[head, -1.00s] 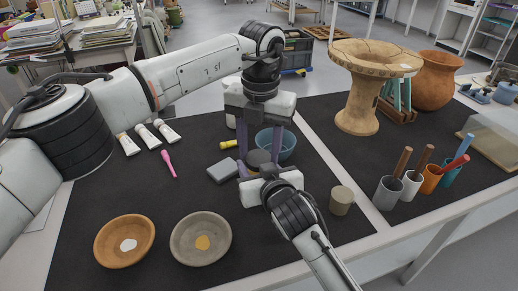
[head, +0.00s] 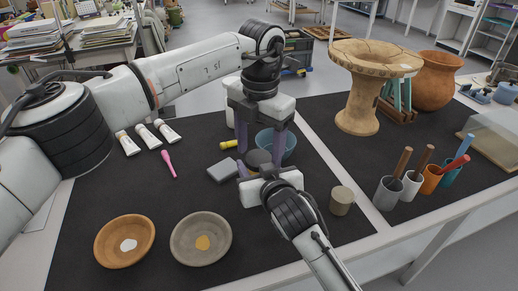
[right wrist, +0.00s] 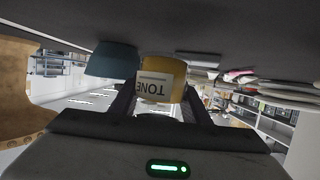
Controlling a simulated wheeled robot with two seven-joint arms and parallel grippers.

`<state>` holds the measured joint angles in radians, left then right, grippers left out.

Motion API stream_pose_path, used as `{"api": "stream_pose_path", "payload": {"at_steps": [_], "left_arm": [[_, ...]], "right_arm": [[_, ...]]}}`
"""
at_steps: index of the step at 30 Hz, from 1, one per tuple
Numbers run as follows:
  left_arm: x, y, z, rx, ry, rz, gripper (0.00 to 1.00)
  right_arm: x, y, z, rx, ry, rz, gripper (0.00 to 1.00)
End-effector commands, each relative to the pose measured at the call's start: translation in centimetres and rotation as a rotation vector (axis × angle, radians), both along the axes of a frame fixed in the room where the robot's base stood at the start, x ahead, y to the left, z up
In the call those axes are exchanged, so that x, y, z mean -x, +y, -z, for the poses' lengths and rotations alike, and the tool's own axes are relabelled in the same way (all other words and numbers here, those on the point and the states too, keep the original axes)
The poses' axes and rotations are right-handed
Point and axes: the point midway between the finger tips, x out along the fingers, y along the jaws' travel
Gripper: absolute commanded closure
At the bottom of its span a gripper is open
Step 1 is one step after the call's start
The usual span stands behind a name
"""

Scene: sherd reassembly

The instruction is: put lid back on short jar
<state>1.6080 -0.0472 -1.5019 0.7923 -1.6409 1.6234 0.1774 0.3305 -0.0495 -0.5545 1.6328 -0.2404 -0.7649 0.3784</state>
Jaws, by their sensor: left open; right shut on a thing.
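The short jar (right wrist: 163,82) is yellow-ochre with a pale label reading "TONE". In the right wrist view it stands upright between the fingers of my right gripper (right wrist: 164,108), which is shut on it. In the head view my right gripper (head: 262,172) comes in from below, and the jar's body is mostly hidden. A dark grey round lid (head: 258,158) appears to lie on the jar's top; whether it is fully seated cannot be seen. My left gripper (head: 260,150) is open, pointing down, with a finger on either side of the lid.
A blue bowl (head: 288,146) stands close behind. A tan cylinder (head: 341,201) stands at right. Two shallow bowls (head: 125,241) (head: 201,238) are at the front left of the dark mat (head: 110,190).

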Motion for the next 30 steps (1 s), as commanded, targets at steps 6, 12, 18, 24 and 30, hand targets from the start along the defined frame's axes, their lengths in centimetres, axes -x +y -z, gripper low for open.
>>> {"api": "stream_pose_path", "payload": {"at_steps": [6,12,18,24,30], "left_arm": [[0.3,-0.3,-2.7,0.003,0.0,0.004,0.34],[0.4,-0.2,-4.4,0.003,0.003,0.003,0.34],[0.3,-0.2,-4.4,0.002,0.003,0.002,0.36],[0.3,-0.2,-4.7,0.006,0.001,-0.089,0.37],[0.3,-0.2,-5.7,0.022,-0.004,-0.424,0.37]], "right_arm": [[0.0,-0.1,0.0,0.001,0.001,0.001,1.0],[0.0,-0.1,0.1,0.0,0.002,0.001,1.0],[0.0,-0.1,0.0,0.0,0.0,0.001,1.0],[0.0,0.0,-0.1,0.0,-0.001,0.001,1.0],[-0.1,0.0,-0.1,0.0,-0.001,0.001,1.0]]}}
